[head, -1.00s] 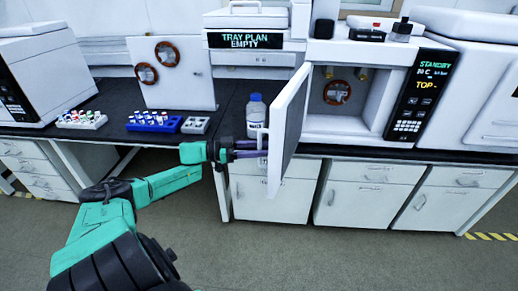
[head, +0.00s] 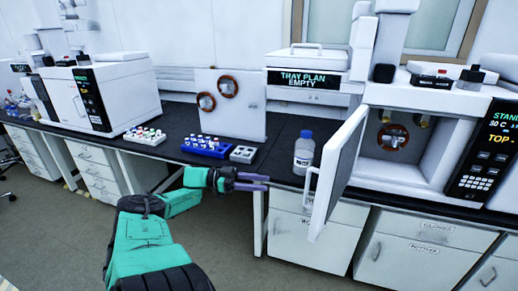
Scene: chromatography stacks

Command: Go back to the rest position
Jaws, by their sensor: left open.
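My left gripper (head: 254,182) is open and empty, in front of the bench edge. Its two dark purple fingers point right, a little left of the handle of the white oven door (head: 343,168), with a gap between them. The door stands open on the white oven (head: 422,108), and its chamber looks empty apart from fittings at the back. My right gripper is not in view.
A bottle with a blue cap (head: 303,155) stands on the dark bench just left of the door. A blue vial rack (head: 206,147), a white vial rack (head: 145,136) and a small grey block (head: 243,154) sit further left. Floor in front is clear.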

